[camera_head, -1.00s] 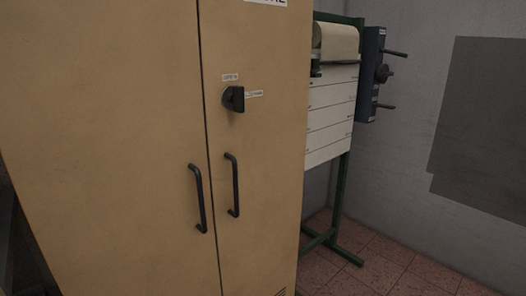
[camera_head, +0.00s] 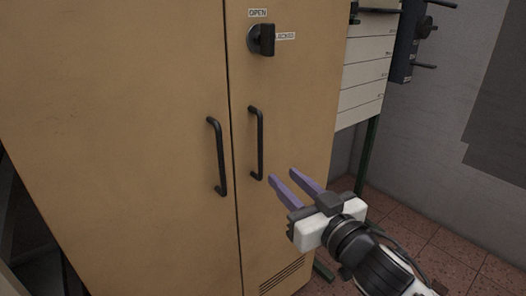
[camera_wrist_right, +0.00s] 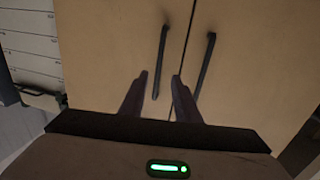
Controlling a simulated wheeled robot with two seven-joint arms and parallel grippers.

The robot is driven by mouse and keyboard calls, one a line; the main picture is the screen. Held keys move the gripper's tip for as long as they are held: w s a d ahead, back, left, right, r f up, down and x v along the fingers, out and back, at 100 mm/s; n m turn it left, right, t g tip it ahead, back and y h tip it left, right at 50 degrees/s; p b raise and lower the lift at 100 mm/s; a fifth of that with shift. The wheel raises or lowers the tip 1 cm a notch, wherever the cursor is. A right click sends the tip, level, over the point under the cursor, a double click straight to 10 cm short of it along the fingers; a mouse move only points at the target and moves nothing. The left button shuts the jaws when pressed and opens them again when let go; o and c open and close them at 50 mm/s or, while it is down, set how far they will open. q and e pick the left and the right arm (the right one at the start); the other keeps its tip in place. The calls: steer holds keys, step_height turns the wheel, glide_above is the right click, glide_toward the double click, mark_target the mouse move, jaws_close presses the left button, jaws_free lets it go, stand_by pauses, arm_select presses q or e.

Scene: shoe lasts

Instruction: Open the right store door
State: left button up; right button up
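The right store door (camera_head: 290,120) is a tan cabinet door, shut flush beside the left door (camera_head: 120,110). Its black vertical bar handle (camera_head: 257,145) is near the seam. Above it a black knob (camera_head: 266,40) stands upright, below an "OPEN" label and left of a "LOCKED" label. My right gripper (camera_head: 283,176) is open and empty, its purple fingers just right of the handle's lower end and apart from it in the head view. In the right wrist view, the same handle (camera_wrist_right: 162,60) has its end between the two open fingers (camera_wrist_right: 160,85). My left gripper is out of view.
The left door has its own black handle (camera_head: 217,157) close by. Tiled floor (camera_head: 440,260) is clear at the lower right.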

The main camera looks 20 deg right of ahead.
mark_target(262, 148)
steer(key=w, duration=0.3)
steer(key=w+a+r, duration=0.1)
steer(key=w, duration=0.6)
steer(key=shift+w+a+r, duration=0.15)
steer(key=shift+a+r, duration=0.1)
jaws_close()
